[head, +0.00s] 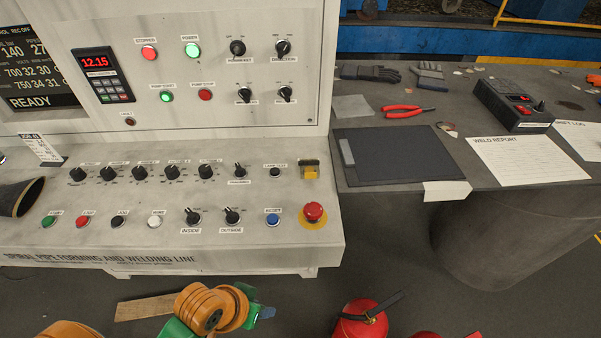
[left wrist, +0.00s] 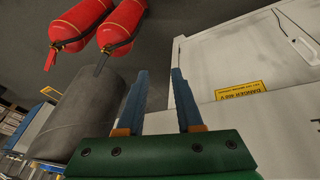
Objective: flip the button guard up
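The button guard (head: 309,170) is a small yellow piece with a dark upper part, at the right end of the console's upper knob row. It is too small to tell its exact position or what it covers. It sits above the red mushroom button (head: 313,212) and right of a black button (head: 275,172). My left gripper (head: 263,313), green with blue fingers, is low in front of the console, well below the guard. In the left wrist view its two blue fingers (left wrist: 158,78) stand apart with nothing between them. My right gripper is not in view.
The pale console (head: 170,245) carries several knobs and buttons; its front edge lies between my left gripper and the guard. A dark table (head: 400,205) with papers and red pliers (head: 405,111) stands at right. Red extinguishers (head: 362,318) are on the floor near the gripper.

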